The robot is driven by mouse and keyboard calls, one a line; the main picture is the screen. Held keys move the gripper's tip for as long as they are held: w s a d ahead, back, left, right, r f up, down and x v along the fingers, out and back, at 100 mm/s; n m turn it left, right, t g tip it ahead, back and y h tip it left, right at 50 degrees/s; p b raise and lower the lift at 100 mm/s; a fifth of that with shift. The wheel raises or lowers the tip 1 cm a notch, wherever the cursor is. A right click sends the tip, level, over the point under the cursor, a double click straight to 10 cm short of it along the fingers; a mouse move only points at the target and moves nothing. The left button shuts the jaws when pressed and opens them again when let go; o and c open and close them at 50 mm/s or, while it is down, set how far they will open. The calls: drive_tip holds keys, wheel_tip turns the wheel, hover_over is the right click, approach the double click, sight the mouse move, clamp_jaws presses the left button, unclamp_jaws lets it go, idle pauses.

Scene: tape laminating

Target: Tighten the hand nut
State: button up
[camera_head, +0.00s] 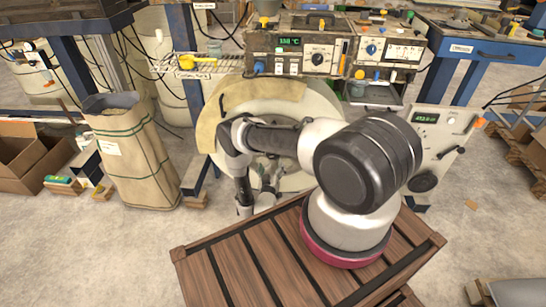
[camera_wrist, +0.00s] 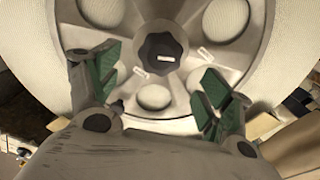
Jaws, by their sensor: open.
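The hand nut (camera_wrist: 164,53) is a dark, lobed knob with a small white label, at the hub of a pale grey spoked wheel (camera_wrist: 118,38) in the wrist view. My gripper (camera_wrist: 158,82) is open, with its green-padded fingers spread wide on the left and right, below the nut in the picture. Nothing is between the fingers, and they look apart from the nut. In the head view my arm reaches to the front of the large roll (camera_head: 318,103); the nut is hidden there behind my arm. My gripper there is mostly hidden too.
A control panel with dials (camera_head: 300,55) stands above and behind the roll. A grey panel box (camera_head: 440,125) stands at its right. A tall tan sack (camera_head: 130,155) and a cardboard box (camera_head: 25,160) are on the left. Floor is clear at the lower left (camera_head: 90,250).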

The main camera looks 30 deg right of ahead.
drive_tip(key=x, duration=0.7)
drive_tip(key=shift+w+d, duration=0.1)
drive_tip(key=shift+w, duration=0.1)
drive_tip(key=shift+c, duration=0.5)
drive_tip(key=c, duration=0.9)
